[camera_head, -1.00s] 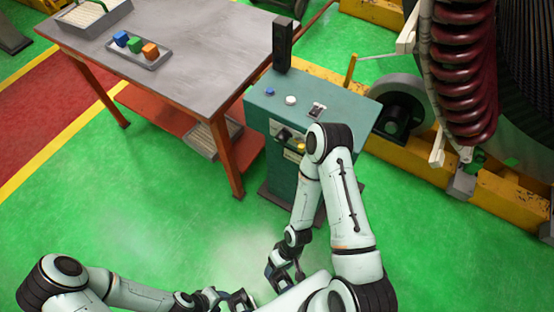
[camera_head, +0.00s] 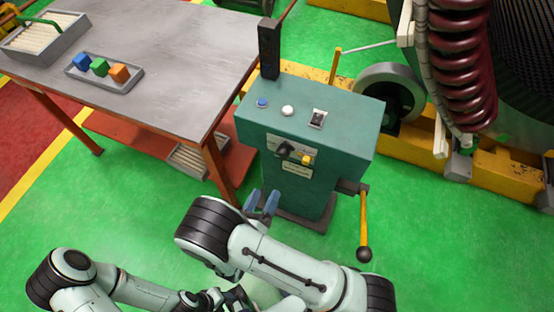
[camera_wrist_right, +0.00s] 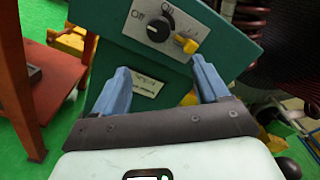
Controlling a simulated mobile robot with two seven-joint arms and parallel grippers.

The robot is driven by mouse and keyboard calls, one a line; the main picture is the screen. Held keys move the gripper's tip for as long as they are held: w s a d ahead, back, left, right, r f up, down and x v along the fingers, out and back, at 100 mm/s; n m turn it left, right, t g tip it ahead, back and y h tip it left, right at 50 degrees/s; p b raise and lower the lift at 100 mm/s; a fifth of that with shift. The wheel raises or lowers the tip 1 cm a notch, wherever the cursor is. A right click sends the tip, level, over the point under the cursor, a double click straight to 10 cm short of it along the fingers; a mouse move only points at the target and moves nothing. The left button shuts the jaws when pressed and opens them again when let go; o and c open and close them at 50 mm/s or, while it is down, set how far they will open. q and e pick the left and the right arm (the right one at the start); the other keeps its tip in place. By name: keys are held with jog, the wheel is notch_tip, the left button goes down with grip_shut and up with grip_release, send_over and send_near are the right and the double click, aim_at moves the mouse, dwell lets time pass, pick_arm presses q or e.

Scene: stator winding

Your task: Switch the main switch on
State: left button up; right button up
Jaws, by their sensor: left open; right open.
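The main switch is a black rotary knob (camera_head: 285,149) on the sloped front of a green control cabinet (camera_head: 300,190). In the right wrist view the knob (camera_wrist_right: 158,28) sits on a white plate marked Off at left and On at the top; its exact setting is hard to tell. A yellow knob (camera_wrist_right: 187,43) is just right of it. My right gripper (camera_head: 263,202) is open and empty, its blue fingers (camera_wrist_right: 161,68) apart below the switch and not touching it. My left gripper (camera_head: 236,299) is low at the bottom, partly hidden by my right arm.
The cabinet top has a blue button (camera_head: 262,103), a white button (camera_head: 287,111) and a small rocker switch (camera_head: 318,118). A yellow-handled lever (camera_head: 364,225) hangs at its right. A metal table (camera_head: 180,60) stands left. Green floor is clear in front.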

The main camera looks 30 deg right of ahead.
aim_at(281, 157)
jog(key=shift+t, duration=0.3)
jog(key=p+x, duration=0.1)
jog(key=x, duration=1.2)
jog(key=shift+w+r, duration=0.15)
jog(key=shift+w, duration=0.15)
jog(key=c, duration=1.1)
